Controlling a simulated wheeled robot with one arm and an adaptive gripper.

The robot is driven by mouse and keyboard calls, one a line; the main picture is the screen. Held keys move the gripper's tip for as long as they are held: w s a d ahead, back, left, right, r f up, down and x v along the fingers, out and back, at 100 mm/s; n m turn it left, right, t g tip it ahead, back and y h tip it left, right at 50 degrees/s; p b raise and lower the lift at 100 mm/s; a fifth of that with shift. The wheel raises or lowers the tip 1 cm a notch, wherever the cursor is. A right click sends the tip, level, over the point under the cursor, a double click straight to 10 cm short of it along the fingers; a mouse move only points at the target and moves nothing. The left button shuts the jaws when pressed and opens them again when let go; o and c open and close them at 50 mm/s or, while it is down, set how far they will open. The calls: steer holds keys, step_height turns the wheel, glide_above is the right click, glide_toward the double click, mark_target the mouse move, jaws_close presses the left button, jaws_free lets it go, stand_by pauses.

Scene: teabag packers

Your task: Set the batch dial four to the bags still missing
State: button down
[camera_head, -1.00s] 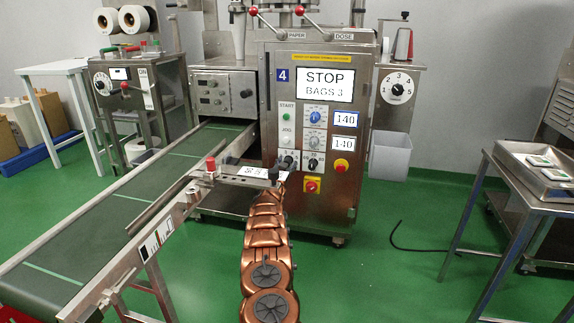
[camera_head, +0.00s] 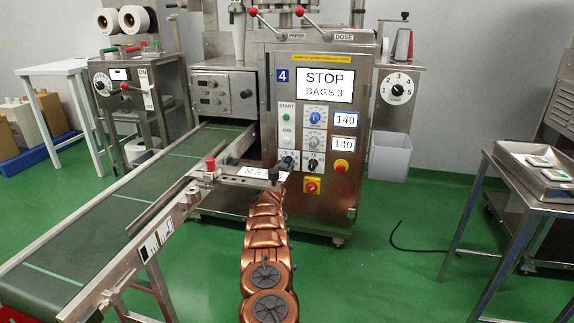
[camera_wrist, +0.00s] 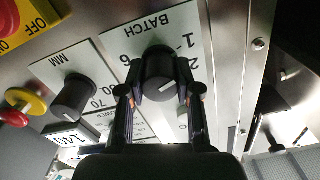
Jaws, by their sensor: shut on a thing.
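The batch dial (camera_wrist: 158,68) is a black round knob on a white plate marked BATCH (camera_wrist: 152,28), on the packer numbered 4. My gripper (camera_wrist: 160,92) is shut on this knob, one finger on each side of it. In the head view my gripper (camera_head: 285,164) is at the lower left of the control panel and covers the dial. The packer's screen (camera_head: 325,86) reads STOP, BAGS 3.
The MM dial (camera_wrist: 73,97) is close beside the batch dial. A red stop button (camera_head: 341,166) and a red-yellow switch (camera_head: 311,186) are near. A conveyor (camera_head: 130,205) lies left. A steel table (camera_head: 530,200) with a tray stands right, with open green floor between.

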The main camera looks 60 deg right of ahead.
steer(key=shift+m, duration=2.3)
steer(key=shift+m+b, duration=0.35)
steer(key=shift+m, duration=1.55)
steer(key=c, duration=0.8)
jaws_free()
steer(key=shift+a, duration=0.2)
